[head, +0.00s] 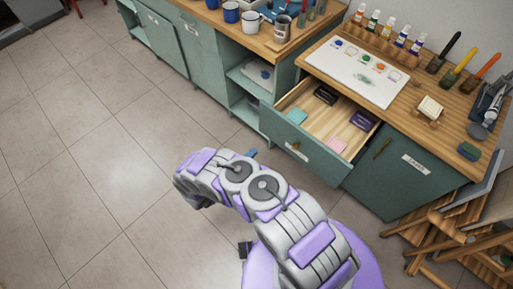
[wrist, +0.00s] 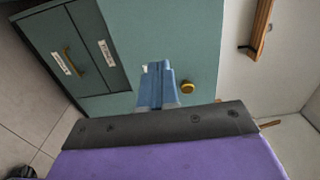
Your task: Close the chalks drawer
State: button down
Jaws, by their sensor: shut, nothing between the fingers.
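One drawer (head: 303,158) of the green cabinet stands pulled out below the wooden worktop, with its inside in view. It holds dark boxes (head: 325,95), a teal pad (head: 297,117), a pink pad (head: 337,145) and a purple box (head: 363,120). A brass knob (head: 296,147) is on its front. I cannot read a label on it. My gripper (wrist: 157,85) is shut and empty, its blue fingers against the view of a green front with a brass knob (wrist: 188,87) just to their right. In the head view the fingertips (head: 253,153) show left of the drawer front; contact cannot be told.
Below the drawer's right side is a closed labelled door (head: 405,178). Bottles (head: 375,22), a palette sheet (head: 358,72) and brushes stand on the worktop. A wooden easel or stool (head: 450,235) stands at the right. The tiled floor (head: 90,150) at left is clear.

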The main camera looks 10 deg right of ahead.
aim_at(276, 131)
jog(key=b+x, duration=0.4)
jog(key=x, duration=0.8)
jog(key=shift+w+d, duration=0.1)
jog(key=shift+w, duration=0.15)
